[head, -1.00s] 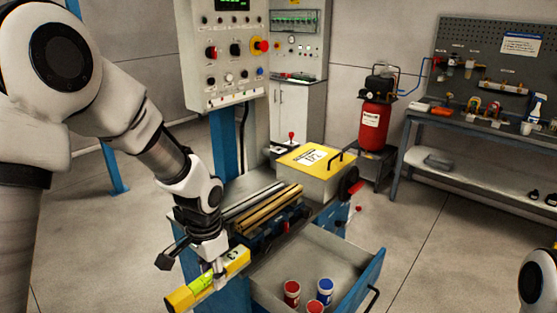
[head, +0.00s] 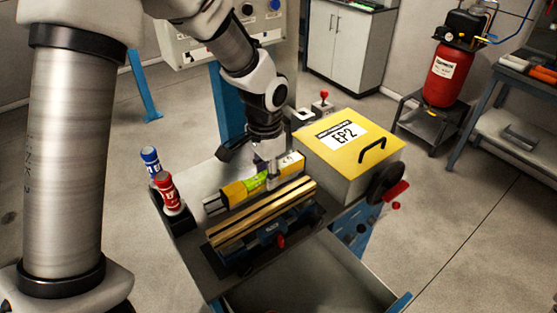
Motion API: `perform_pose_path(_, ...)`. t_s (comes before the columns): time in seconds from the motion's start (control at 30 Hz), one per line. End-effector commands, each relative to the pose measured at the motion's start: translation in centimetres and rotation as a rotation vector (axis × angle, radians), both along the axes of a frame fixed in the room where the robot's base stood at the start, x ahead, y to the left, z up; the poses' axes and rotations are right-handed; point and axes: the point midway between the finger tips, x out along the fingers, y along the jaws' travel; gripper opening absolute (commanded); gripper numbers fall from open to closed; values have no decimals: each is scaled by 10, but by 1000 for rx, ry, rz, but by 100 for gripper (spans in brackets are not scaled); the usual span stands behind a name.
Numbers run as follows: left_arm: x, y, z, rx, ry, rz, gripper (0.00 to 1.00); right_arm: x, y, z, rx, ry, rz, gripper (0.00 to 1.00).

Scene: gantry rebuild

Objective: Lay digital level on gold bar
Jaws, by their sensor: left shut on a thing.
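The digital level (head: 236,191) is a yellow bar with a lit green display, seen in the head view. My left gripper (head: 268,177) is shut on it from above, near its middle. The gold bar (head: 265,215) has a grooved, strip-like top and lies diagonally on the bench, in front of the level in the picture. The level runs roughly parallel to the gold bar, over its far side. A silvery bar end (head: 212,206) shows below the level's left end. I cannot tell whether the level touches anything. My right gripper is out of view.
A box with a yellow EP2 lid (head: 362,133) and black handle stands close on the right. A blue can (head: 151,159) and a red can (head: 167,190) stand in a black holder at left. An open drawer (head: 320,285) is in front.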

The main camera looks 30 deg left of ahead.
Motion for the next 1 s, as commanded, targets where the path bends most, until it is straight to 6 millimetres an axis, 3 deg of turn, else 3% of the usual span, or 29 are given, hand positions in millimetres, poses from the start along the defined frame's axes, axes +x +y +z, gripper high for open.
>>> perform_pose_path(0.4, 0, 0, -44, 0, 0, 0, 0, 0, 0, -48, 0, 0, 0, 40)
perform_pose_path(0.63, 0, 0, -58, 0, 0, 0, 0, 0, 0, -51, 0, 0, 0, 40)
perform_pose_path(1.0, 0, 0, -58, 0, -1, 0, 0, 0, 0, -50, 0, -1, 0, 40)
